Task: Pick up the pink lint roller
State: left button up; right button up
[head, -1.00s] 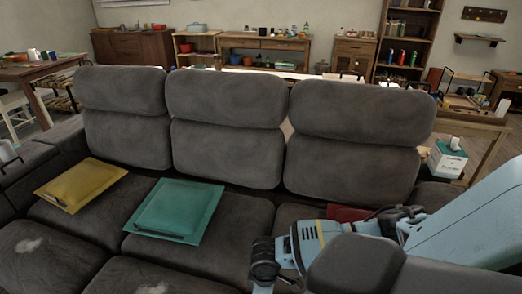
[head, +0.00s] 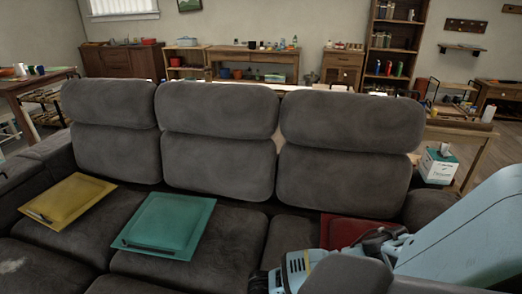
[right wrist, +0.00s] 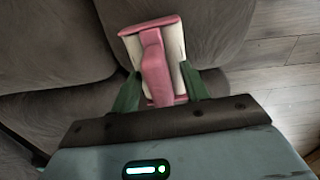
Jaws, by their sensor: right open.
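The pink lint roller (right wrist: 152,62) shows in the right wrist view, with a pink handle and end and white sides. It lies against the dark grey sofa fabric. My right gripper (right wrist: 158,86) is open, its two green fingers on either side of the roller's near part. I cannot tell whether the fingers touch it. In the head view my right arm comes in from the right and reaches the bottom edge, where its fingers are out of frame. The lint roller does not show in the head view. My left gripper is not in view.
The grey sofa (head: 218,158) fills the head view. A yellow flat square piece (head: 68,198), a teal one (head: 165,222) and a red one (head: 340,230) lie on its seats. A tissue box (head: 438,165) stands at the right. Wooden floor (right wrist: 285,80) shows beside the sofa.

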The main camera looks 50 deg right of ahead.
grip_shut()
jog(key=shift+r, duration=0.15)
jog(key=shift+w+r, duration=0.1)
jog(key=shift+r, duration=0.35)
notch_tip(320, 180, up, 2)
jog(key=shift+r+p, duration=0.2)
jog(key=shift+p, duration=0.2)
jog(key=s+a, duration=0.4)
jog(key=s, duration=0.2)
jog(key=s+a+r+p, duration=0.1)
jog(key=s+a, duration=0.3)
jog(key=s, duration=0.3)
jog(key=shift+s+a+r, duration=0.25)
jog(key=shift+s+a, duration=0.05)
jog(key=shift+a, duration=0.05)
